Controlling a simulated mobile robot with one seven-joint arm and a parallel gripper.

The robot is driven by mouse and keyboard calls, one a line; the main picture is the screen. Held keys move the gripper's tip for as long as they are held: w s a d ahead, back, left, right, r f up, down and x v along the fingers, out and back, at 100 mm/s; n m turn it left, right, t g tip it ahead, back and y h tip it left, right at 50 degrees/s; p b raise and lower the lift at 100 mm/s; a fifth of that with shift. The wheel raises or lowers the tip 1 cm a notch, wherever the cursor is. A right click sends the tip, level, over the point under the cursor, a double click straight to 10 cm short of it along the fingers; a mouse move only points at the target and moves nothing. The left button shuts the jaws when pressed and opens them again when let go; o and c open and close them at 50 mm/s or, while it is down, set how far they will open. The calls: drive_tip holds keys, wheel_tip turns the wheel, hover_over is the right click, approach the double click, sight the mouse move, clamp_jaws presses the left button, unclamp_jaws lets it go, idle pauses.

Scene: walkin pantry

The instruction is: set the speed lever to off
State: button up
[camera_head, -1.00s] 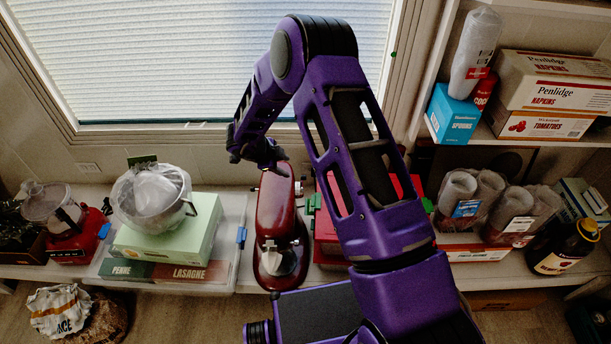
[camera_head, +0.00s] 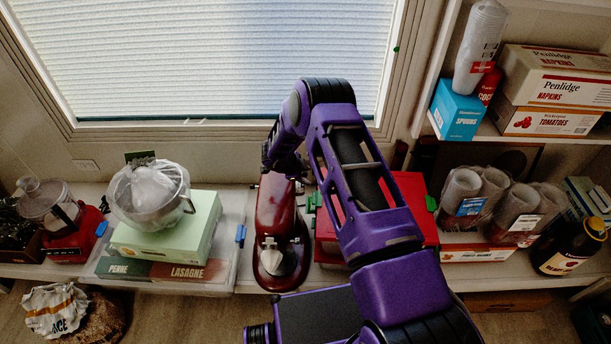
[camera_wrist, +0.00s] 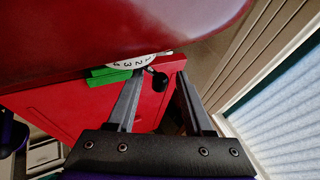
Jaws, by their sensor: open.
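The dark red stand mixer (camera_head: 276,212) stands on the shelf in the head view, left of my arm. In the wrist view its glossy red body (camera_wrist: 130,25) fills the top. Under it shows a white numbered dial (camera_wrist: 128,63) with a thin stalk at its right. A small black knob (camera_wrist: 159,80), apparently the speed lever's end, lies in the picture between the two fingertips. My gripper (camera_wrist: 160,75) is open, with no finger visibly touching the knob. In the head view my arm hides most of the gripper, behind the mixer.
A red box with green clips (camera_wrist: 100,110) lies beyond the fingers. A pale green box (camera_head: 165,235) with a bagged bowl stands left of the mixer. Cups (camera_head: 465,195) and a dark bottle (camera_head: 566,248) stand right. A window (camera_head: 230,60) is behind.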

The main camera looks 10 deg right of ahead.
drive_tip(key=shift+c, duration=0.3)
clamp_jaws()
drive_tip(key=shift+w+f, duration=0.1)
drive_tip(key=shift+w+d+f+n+g+y+b, duration=0.15)
drive_tip(key=shift+w+g+b, duration=0.25)
drive_tip(key=shift+g, duration=0.45)
drive_tip(key=shift+w+a+f+n+g+y+b, duration=0.15)
drive_tip(key=shift+w+f+g+b, duration=0.2)
drive_tip(key=shift+g, duration=0.5)
drive_tip(key=shift+s+d+r, duration=0.1)
drive_tip(key=shift+o, duration=0.3)
unclamp_jaws()
